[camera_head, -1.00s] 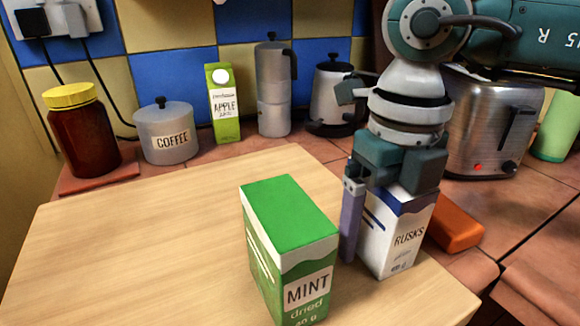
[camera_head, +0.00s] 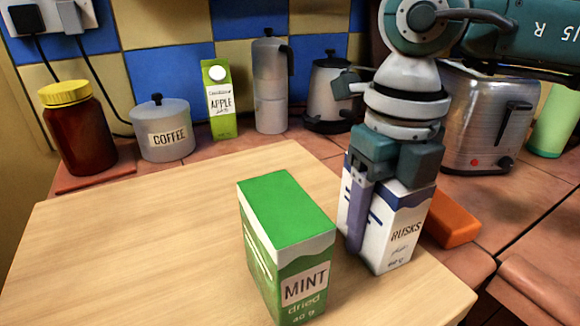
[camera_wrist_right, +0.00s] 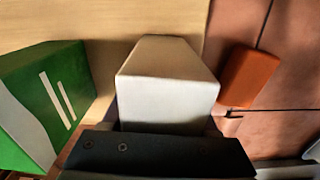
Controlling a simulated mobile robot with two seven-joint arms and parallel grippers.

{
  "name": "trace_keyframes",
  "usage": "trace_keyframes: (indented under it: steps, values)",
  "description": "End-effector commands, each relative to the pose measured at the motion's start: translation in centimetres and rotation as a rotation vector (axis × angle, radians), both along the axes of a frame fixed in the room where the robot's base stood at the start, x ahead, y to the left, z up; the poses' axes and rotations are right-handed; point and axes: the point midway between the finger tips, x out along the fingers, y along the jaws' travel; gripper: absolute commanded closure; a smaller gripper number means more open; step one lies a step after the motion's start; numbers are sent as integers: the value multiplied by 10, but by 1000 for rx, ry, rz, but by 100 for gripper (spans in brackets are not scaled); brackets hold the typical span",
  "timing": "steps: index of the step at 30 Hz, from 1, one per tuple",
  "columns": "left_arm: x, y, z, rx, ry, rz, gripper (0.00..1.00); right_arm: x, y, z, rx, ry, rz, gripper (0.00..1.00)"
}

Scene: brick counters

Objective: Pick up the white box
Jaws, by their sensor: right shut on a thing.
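The white box (camera_head: 388,228), marked RUSKS with blue trim, stands upright on the right part of the wooden board (camera_head: 120,240). My right gripper (camera_head: 372,205) reaches down over it from above and is shut on it, with one finger against its left face. In the right wrist view the white box (camera_wrist_right: 168,85) sits just beyond the dark gripper body (camera_wrist_right: 155,155), which hides its near end. My left gripper does not show.
A green MINT box (camera_head: 287,250) stands just left of the white box. An orange block (camera_head: 452,225) lies to the right. A jar (camera_head: 78,130), coffee canister (camera_head: 163,130), apple carton (camera_head: 219,100), moka pot (camera_head: 270,85), kettle (camera_head: 330,95) and toaster (camera_head: 490,120) line the back.

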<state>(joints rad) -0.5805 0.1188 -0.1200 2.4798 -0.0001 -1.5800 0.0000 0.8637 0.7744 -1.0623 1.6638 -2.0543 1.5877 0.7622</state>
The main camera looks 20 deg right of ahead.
Motion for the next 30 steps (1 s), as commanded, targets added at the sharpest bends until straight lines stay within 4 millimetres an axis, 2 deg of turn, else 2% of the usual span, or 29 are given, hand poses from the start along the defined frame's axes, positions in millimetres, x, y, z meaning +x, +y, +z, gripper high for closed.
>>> trace_keyframes:
  steps: [5, 10, 24, 30]
  values:
    - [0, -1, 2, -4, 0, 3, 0, 1, 0, 8, 0, -3, 0, 98]
    - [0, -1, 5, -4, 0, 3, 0, 1, 0, 32, 0, -5, 1, 98]
    - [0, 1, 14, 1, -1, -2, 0, 1, 0, 143, 1, -6, 0, 98]
    - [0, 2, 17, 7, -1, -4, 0, 1, 0, 177, 0, -5, 0, 98]
